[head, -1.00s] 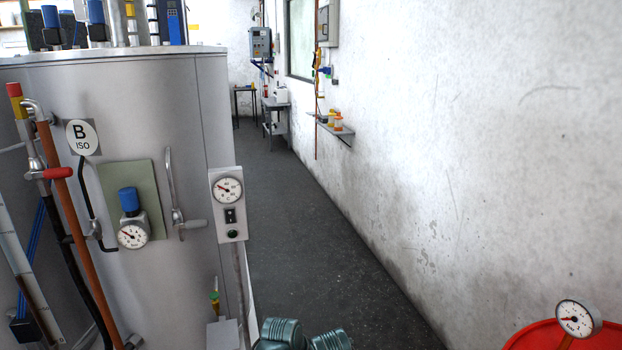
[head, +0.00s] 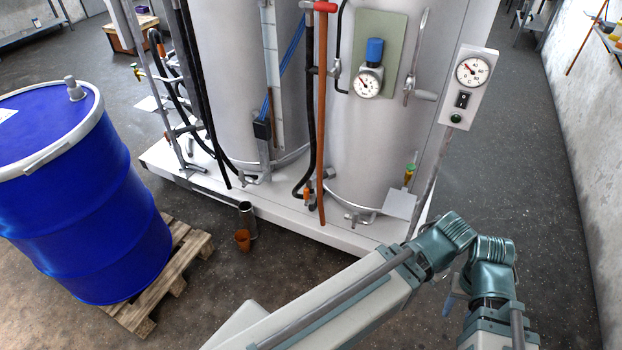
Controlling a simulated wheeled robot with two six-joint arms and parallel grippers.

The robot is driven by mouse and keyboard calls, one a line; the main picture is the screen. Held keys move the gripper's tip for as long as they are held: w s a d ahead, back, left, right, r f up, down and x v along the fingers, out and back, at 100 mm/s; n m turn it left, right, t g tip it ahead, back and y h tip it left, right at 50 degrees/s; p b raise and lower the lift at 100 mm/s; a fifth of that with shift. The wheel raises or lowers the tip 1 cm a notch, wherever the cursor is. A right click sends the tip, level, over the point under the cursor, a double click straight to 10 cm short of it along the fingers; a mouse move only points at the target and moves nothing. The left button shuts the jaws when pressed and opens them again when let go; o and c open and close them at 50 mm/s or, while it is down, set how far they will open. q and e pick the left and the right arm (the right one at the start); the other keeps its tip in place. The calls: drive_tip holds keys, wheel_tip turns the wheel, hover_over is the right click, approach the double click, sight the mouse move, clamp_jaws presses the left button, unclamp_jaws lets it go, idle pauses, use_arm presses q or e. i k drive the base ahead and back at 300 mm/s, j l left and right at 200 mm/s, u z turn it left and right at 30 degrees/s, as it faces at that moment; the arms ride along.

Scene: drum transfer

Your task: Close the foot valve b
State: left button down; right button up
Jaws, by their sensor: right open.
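The grey tank (head: 385,150) that carried the B ISO plate in the earlier picture stands right of centre. A valve handle with a yellow and green grip (head: 409,174) stands upright behind a pale plate at the right of the foot. I cannot tell which is foot valve b. My right gripper (head: 451,294) is open, mostly hidden behind my own arm, in front of the skid's right end and apart from the fittings. My left gripper is not in view.
A blue drum (head: 75,200) stands on a wooden pallet (head: 185,255) at left. A white skid (head: 280,215) carries the tanks, with hoses along its front. The aisle (head: 530,150) at right is clear.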

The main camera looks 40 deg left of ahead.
sight(306, 192)
drive_tip(key=k+j+u, duration=0.1)
drive_tip(key=j+u, duration=0.35)
drive_tip(key=j, duration=0.15)
drive_tip(key=j+u, duration=0.45)
drive_tip(key=j, duration=0.15)
drive_tip(key=i+j, duration=1)
drive_tip(key=i+j+u, duration=0.05)
drive_tip(key=i, duration=0.05)
